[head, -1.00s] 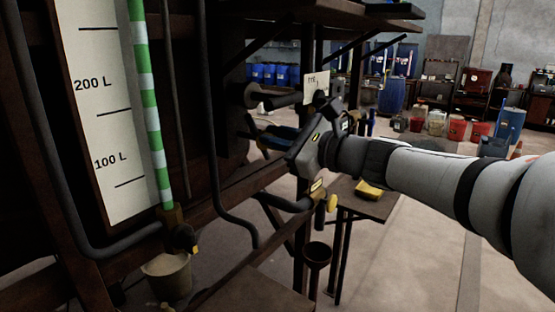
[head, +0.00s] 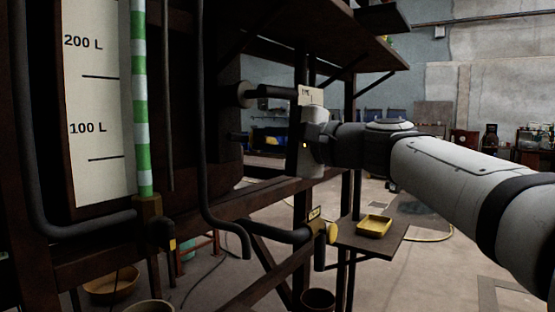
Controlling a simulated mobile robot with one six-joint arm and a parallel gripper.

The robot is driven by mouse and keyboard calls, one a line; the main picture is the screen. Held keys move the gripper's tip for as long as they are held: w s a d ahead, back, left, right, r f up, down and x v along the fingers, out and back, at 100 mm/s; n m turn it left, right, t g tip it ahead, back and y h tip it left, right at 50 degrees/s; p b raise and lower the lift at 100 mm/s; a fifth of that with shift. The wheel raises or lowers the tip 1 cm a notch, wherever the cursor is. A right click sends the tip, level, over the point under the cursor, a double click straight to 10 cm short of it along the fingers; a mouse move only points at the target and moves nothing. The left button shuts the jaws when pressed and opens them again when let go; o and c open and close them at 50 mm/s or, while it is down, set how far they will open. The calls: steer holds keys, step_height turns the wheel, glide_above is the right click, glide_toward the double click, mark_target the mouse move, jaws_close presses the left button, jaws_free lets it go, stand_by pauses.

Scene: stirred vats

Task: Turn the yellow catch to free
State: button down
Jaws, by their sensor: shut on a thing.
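My gripper (head: 304,145) is at the upper pipe's end, just below a small white tag (head: 311,96). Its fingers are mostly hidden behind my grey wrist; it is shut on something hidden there. I cannot make out a yellow catch at that spot. Another small yellow part (head: 172,244) shows on the dark fitting below the green and white striped gauge.
The upper pipe (head: 275,91) juts from the dark vat at left. A dark shelf (head: 372,240) holding a yellow tray (head: 374,226) stands below my arm. Posts and braces crowd the space beneath my gripper. The floor at right is open.

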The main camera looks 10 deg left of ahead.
steer(key=shift+w+f+n+b, duration=0.15)
steer(key=shift+n+b, duration=0.65)
steer(key=shift+b, duration=0.05)
steer(key=shift+d, duration=0.1)
steer(key=c, duration=1.9)
jaws_free()
steer(key=shift+o, duration=0.9)
steer(key=shift+w, duration=0.15)
steer(key=shift+o, duration=1.4)
steer(key=v, duration=0.8)
